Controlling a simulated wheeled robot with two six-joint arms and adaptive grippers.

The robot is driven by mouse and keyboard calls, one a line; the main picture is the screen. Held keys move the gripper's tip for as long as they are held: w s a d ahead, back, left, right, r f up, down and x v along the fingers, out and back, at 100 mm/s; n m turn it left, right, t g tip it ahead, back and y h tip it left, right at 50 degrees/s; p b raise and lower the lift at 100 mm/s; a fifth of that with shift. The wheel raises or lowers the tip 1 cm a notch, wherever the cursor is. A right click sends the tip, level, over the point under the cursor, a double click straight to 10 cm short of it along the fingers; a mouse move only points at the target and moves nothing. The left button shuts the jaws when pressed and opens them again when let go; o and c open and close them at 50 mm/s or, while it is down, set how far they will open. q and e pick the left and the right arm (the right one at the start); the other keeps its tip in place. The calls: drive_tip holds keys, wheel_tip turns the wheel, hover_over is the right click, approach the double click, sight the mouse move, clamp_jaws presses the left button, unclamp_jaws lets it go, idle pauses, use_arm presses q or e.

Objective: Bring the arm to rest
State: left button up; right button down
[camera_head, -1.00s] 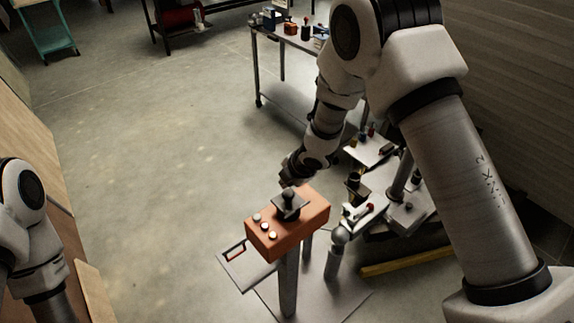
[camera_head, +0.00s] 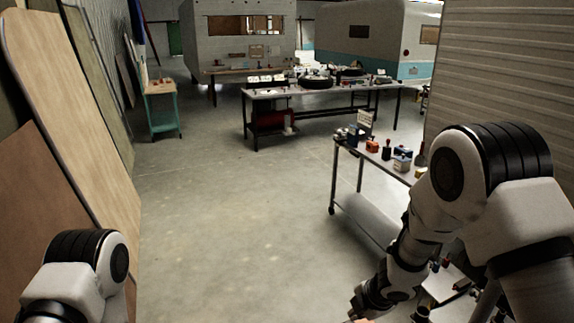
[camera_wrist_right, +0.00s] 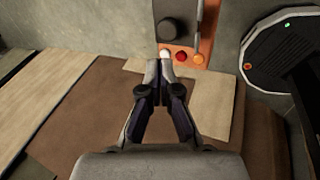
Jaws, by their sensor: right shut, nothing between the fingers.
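My right arm (camera_head: 440,205) comes in from the right in the head view and reaches down to the bottom edge, where its gripper is mostly cut off. In the right wrist view my right gripper (camera_wrist_right: 160,72) is shut with nothing between its fingertips. I cannot tell whether the tips touch the box. Only the upper part of my left arm (camera_head: 85,270) shows at lower left; its gripper is out of view.
Wooden panels (camera_head: 75,120) lean along the left. A metal cart (camera_head: 370,200) with small items stands right of centre. A long workbench (camera_head: 320,90), a teal stand (camera_head: 162,105) and campers (camera_head: 365,40) are farther back. The middle floor is clear.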

drive_tip(key=s+f+m+g+b, duration=0.2)
drive_tip(key=s+f+m+b, duration=0.2)
drive_tip(key=s+f, duration=0.8)
drive_tip(key=s+f+m+g+b, duration=0.4)
drive_tip(key=s+f, duration=0.5)
drive_tip(key=f, duration=0.5)
use_arm(q)
wheel_tip(320, 180, down, 13)
drive_tip(key=b, duration=0.2)
drive_tip(key=shift+r+b, duration=0.2)
drive_tip(key=shift+b, duration=0.1)
use_arm(e)
drive_tip(key=s+d+f+m+t+h, duration=0.1)
drive_tip(key=s+d+f+m+h, duration=0.1)
drive_tip(key=s+d+m, duration=0.4)
drive_tip(key=s+m, duration=0.4)
drive_tip(key=m, duration=0.4)
drive_tip(key=shift+f+t, duration=0.15)
drive_tip(key=shift+t, duration=0.25)
use_arm(q)
drive_tip(key=shift+w, duration=0.1)
